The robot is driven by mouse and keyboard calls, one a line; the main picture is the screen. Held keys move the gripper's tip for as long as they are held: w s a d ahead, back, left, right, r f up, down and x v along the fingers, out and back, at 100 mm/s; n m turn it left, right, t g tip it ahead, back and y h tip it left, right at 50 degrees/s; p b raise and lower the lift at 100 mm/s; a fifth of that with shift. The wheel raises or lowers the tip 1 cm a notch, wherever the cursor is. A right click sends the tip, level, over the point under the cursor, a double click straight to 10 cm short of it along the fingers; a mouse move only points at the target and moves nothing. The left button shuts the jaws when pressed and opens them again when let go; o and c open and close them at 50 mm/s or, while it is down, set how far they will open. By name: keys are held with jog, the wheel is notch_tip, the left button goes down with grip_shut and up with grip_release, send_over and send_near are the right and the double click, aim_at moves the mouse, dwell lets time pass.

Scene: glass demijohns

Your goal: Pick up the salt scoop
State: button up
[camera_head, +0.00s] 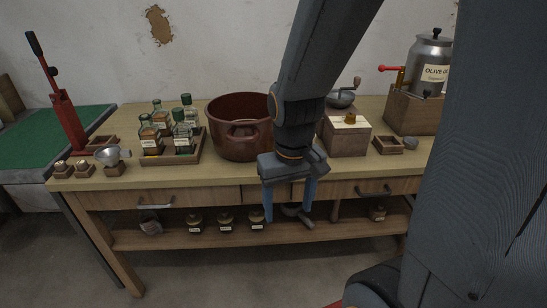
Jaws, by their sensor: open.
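My gripper (288,214) points down in front of the table's front edge, with its two blue fingers apart. A small grey object with a short handle (299,215), which looks like the salt scoop, shows at the fingertips, against the lower shelf. Part of it is behind the right finger. I cannot tell whether it lies between the fingers or behind them, or whether they touch it. The gripper looks empty.
The wooden table (225,178) carries a brown pot (238,135), a tray of bottles (172,157), a funnel (108,156), a wooden box (346,138) and an olive oil can (428,62). Small jars (226,222) stand on the lower shelf (170,238). Drawer handles (373,191) jut forward.

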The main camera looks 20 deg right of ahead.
jog(key=shift+o, duration=0.4)
jog(key=w+d+r+m+t+h+p, duration=0.1)
jog(key=w+d+r+m+t+p, duration=0.1)
jog(key=w+d+t+p, duration=0.3)
jog(key=w+d+p, duration=0.4)
jog(key=w+d, duration=0.6)
jog(key=d, duration=0.1)
jog(key=shift+m+h, duration=0.3)
jog(key=shift+m, duration=0.1)
jog(key=shift+d+p+x, duration=0.15)
jog(key=shift+p+x, duration=0.4)
jog(key=shift+x, duration=1.4)
jog(key=shift+d+p+x, duration=0.2)
jog(key=shift+p+x, duration=0.3)
jog(key=shift+x, duration=1.45)
jog(key=shift+w+r, duration=0.1)
jog(key=shift+w, duration=0.05)
jog(key=shift+c, duration=0.4)
jog(key=c, duration=0.9)
jog(key=shift+o, duration=0.2)
